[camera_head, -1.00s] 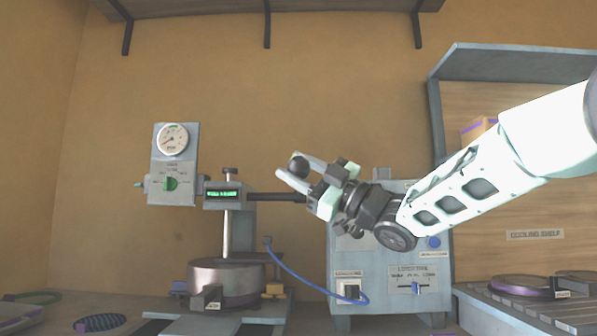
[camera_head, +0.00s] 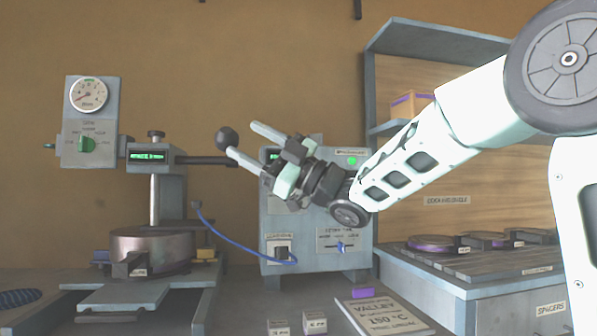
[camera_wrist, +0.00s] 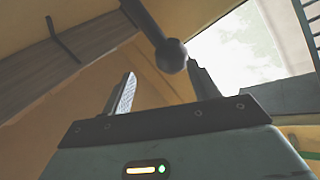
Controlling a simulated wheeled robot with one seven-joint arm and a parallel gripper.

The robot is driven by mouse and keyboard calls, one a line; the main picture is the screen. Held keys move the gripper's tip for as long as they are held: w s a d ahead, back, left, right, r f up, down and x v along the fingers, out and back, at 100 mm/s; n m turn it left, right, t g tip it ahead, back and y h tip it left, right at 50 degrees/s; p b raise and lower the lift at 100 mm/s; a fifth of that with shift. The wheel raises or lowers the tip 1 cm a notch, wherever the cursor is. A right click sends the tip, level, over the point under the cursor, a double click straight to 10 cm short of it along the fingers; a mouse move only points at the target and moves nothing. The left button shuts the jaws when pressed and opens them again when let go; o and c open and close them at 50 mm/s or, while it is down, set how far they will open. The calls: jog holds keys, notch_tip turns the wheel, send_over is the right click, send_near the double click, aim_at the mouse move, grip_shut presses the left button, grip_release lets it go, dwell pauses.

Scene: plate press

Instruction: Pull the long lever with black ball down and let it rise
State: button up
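The plate press (camera_head: 168,200) stands at the left with a green-lit display on its head. Its dark lever (camera_head: 205,160) reaches right from the head toward my gripper, and the black ball (camera_head: 227,138) shows just above that rod. My gripper (camera_head: 243,138) is open, with its two pale fingers pointing left at the ball. In the head view the ball lies at the fingertips, close to the lower finger. In the wrist view the ball (camera_wrist: 171,55) shows between the fingertips, nearer the right finger, with its rod running up and left. I cannot tell whether a finger touches it.
A grey control box (camera_head: 315,235) stands behind my gripper, joined by a blue cable (camera_head: 240,243). A gauge panel (camera_head: 90,120) is at the far left. A cooling shelf (camera_head: 455,270) holds round plates at the right. A sign and small labelled blocks lie in front.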

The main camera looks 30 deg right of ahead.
jog(key=v, duration=1.1)
jog(key=shift+d+f, duration=0.2)
jog(key=shift+f, duration=0.1)
jog(key=shift+a, duration=0.1)
jog(key=w+a+f+m+t+h, duration=0.1)
jog(key=w+a+f+m+h, duration=0.2)
jog(key=a+f+m+h, duration=0.3)
jog(key=w+a+f+m+t+h, duration=0.1)
jog(key=w+a+f+m+h, duration=0.3)
jog(key=f, duration=0.4)
jog(key=s+a+f+m+g+h, duration=0.2)
jog(key=s+f+m+g+h, duration=0.15)
jog(key=f, duration=0.45)
jog(key=s+a+f+g+h, duration=0.25)
jog(key=s+f+g, duration=0.45)
jog(key=s, duration=0.6)
jog(key=s+a+f+g+h, duration=0.1)
jog(key=s+f+g+h, duration=0.2)
jog(key=s+f+g, duration=0.75)
jog(key=s+r+t+p, duration=0.2)
jog(key=r+p, duration=1.1)
jog(key=r, duration=0.1)
jog(key=s+r+t+p, duration=0.2)
jog(key=r+t+p, duration=0.1)
jog(key=r+p, duration=1)
notch_tip(320, 180, up, 2)
jog(key=shift+d+r+p, duration=0.1)
jog(key=shift+d+p, duration=0.15)
jog(key=shift+p, duration=0.05)
